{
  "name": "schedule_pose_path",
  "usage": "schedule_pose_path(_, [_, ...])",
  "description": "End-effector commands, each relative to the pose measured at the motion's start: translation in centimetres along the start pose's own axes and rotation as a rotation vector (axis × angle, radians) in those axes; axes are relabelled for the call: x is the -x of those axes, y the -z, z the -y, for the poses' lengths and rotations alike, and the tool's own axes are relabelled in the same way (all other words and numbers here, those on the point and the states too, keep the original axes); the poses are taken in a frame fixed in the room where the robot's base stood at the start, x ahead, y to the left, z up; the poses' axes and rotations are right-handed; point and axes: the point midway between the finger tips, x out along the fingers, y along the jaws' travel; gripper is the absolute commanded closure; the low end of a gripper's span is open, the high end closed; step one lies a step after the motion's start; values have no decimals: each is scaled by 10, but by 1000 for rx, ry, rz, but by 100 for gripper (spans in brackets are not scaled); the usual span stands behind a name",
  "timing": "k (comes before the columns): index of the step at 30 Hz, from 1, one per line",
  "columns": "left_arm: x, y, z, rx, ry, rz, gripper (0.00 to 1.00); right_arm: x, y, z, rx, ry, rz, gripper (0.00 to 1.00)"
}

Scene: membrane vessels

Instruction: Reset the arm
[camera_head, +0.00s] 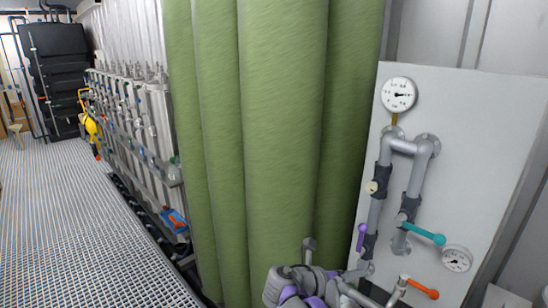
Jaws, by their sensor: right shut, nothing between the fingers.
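My right gripper (303,284), grey with purple parts, is at the bottom middle of the head view, in front of the green hanging sheet and left of the lower pipes. It is shut and empty. Its lower part is cut off by the frame edge, and its fingertips are hard to make out against the pipework. My left gripper is out of view.
A pale panel (490,140) at right carries gauges (399,94), pipes and valves with purple, teal (425,235) and orange (422,289) handles. Green sheets (280,130) hang in the middle. Metal vessels (158,120) stand at left beside open grating floor (50,220).

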Motion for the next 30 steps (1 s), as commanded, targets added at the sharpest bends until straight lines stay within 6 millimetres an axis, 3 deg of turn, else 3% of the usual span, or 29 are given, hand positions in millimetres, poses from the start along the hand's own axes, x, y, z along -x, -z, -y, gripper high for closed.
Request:
schedule_pose_path(1, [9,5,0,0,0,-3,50,0,10,19,-129,-36,-55,100])
schedule_pose_path(6, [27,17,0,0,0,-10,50,11,68,57,-713,-136,-323,100])
schedule_pose_path(12, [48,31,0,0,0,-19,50,47,134,85,-1434,-98,-704,100])
schedule_pose_path(18, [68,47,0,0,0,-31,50,92,182,97,-2100,125,-1108,100])
schedule_pose_path(24, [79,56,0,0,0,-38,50,121,204,98,-2481,380,-1382,100])
schedule_pose_path(30, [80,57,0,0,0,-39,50,128,209,96,-2573,472,-1457,100])
